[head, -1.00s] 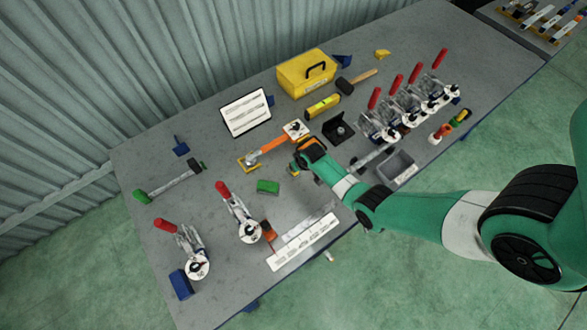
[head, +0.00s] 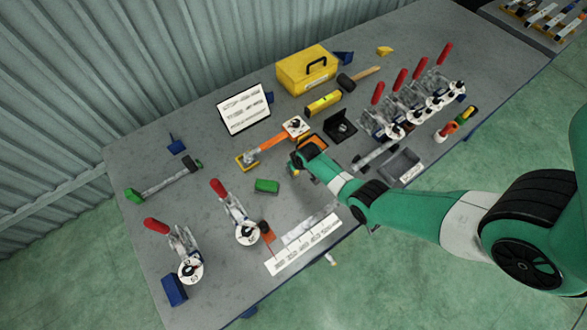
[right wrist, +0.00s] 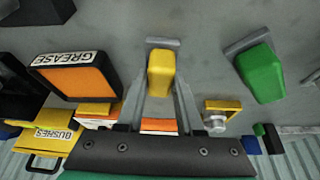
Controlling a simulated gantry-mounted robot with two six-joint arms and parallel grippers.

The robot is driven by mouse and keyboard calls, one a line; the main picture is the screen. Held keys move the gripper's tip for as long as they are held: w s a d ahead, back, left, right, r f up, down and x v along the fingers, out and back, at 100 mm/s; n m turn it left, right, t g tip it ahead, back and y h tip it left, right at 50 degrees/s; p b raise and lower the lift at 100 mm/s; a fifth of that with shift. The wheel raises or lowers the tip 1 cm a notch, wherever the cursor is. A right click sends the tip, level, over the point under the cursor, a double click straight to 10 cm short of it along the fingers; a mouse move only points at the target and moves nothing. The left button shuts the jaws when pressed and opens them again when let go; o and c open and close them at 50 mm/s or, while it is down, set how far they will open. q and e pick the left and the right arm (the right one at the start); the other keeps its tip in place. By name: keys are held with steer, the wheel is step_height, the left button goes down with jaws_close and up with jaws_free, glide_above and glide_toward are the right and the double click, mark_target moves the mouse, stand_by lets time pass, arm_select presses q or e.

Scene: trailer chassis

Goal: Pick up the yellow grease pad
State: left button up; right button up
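The yellow grease pad (right wrist: 161,72) is a small yellow block with a grey strip at its far end, on the grey table. My right gripper (right wrist: 160,88) is over it, with one finger on each side of the pad. The fingers look apart, with narrow gaps beside the pad. In the head view, my right gripper (head: 296,166) hides most of the pad. An orange-topped black box labelled GREASE (right wrist: 75,76) is left of the pad in the right wrist view. My left gripper is not in view.
A green block (right wrist: 261,73) lies right of the pad in the wrist view. A yellow BUSHES box (right wrist: 54,142) stands behind. In the head view, red-handled clamps (head: 412,95) stand to the right, and a white labelled strip (head: 303,245) lies near the front edge.

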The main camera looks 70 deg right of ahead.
jaws_close()
steer(key=shift+r, duration=0.15)
